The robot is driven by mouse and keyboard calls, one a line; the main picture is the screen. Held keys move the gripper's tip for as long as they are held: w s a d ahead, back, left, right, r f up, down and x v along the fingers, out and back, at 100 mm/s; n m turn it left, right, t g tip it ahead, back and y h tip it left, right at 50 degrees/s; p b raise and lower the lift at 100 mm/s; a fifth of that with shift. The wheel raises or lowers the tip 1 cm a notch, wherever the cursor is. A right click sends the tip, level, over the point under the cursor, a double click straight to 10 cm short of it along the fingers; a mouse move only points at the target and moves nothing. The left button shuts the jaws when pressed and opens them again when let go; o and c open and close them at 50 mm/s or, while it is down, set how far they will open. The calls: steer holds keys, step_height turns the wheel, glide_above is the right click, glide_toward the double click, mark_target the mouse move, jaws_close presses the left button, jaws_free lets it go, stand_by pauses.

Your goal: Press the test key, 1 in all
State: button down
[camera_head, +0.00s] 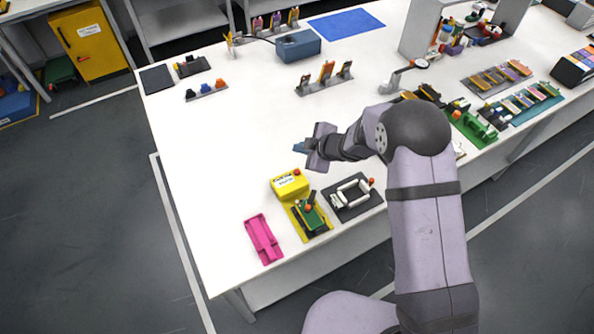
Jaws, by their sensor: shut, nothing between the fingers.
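My gripper (301,147) is shut and empty, above the white table, a little beyond and above the yellow box. Which of these parts is the test key is too small to tell. My gripper touches none of them.
A pink tray (263,239) lies left of the green device. Small racks (323,78), a blue-grey box (298,45) and a blue mat (346,24) are farther back. Coloured fixtures (473,126) line the right side. The table's left middle is clear.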

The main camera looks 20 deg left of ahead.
stand_by(0.5)
steer(key=b, duration=0.7)
glide_above(297, 172)
steer(key=d, duration=0.1)
steer(key=f, duration=0.7)
steer(key=shift+s+f, duration=0.1)
steer(key=shift+s, duration=0.1)
steer(key=shift+f+b, duration=0.7)
steer(key=shift+f, duration=0.05)
steer(key=shift+f, duration=0.1)
stand_by(0.5)
steer(key=shift+f, duration=0.35)
steer(key=shift+f+b, duration=0.5)
steer(key=shift+b, duration=0.1)
stand_by(1.0)
steer(key=shift+r+p, duration=0.95)
